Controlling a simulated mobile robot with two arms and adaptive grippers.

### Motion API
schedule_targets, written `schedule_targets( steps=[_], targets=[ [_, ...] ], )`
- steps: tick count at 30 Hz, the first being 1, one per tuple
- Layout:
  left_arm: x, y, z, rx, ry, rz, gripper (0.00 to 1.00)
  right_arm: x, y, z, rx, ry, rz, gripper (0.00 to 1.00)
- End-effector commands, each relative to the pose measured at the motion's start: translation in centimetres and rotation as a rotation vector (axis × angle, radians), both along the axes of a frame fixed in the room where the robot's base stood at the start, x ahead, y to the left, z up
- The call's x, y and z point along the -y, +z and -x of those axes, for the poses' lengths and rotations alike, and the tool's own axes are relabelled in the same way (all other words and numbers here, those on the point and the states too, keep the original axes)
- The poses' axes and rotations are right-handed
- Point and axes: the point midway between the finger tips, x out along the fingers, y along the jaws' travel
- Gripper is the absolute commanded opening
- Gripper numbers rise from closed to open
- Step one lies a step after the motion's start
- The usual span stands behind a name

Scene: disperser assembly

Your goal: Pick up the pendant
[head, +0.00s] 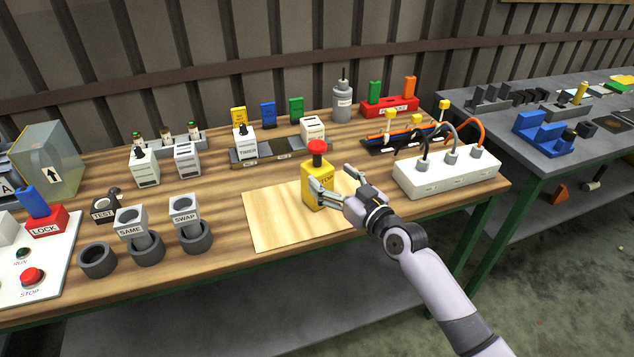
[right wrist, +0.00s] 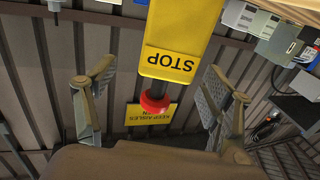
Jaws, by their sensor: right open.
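The pendant (head: 317,194) is a yellow box labelled STOP with a red mushroom button on top. It stands upright on a pale wooden board (head: 268,222) near the front of the bench. My right gripper (head: 335,178) is open at the pendant's right side, with one finger overlapping its front in the head view. In the right wrist view the pendant (right wrist: 182,35) appears upside down between the two spread fingers of the gripper (right wrist: 158,78). A gap shows on each side, and I see no grip on it. My left gripper is not in view.
A white socket strip (head: 445,174) with plugs and cables stands to the right. Grey rings and SAME and SWAP blocks (head: 131,223) stand to the left. TIMER modules (head: 245,143) stand behind. The board around the pendant is clear.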

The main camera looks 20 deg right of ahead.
Motion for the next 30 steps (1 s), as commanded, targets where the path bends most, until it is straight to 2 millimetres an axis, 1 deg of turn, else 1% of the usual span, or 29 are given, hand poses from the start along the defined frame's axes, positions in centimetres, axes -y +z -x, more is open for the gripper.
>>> schedule_targets(
  steps=[4, 8, 12, 15, 21, 30],
  targets=[
    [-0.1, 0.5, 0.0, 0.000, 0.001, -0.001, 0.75, -0.7, 0.3, -1.1, 0.000, 0.000, -0.002, 0.75],
    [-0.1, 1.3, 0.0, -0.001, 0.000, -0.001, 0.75, -1.8, 0.4, -2.9, 0.000, 0.001, -0.004, 0.75],
    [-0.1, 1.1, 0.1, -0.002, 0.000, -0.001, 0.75, -2.3, 0.2, -4.5, 0.000, 0.001, -0.001, 0.75],
    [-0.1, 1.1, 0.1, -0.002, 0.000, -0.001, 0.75, -2.4, 0.1, -4.9, -0.001, 0.000, -0.001, 0.75],
    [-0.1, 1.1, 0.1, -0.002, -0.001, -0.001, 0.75, -2.4, 0.1, -4.9, -0.001, 0.000, 0.000, 0.75],
    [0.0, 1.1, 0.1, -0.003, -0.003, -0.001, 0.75, -2.4, 0.1, -4.8, -0.001, 0.000, 0.000, 0.55]
  ],
)
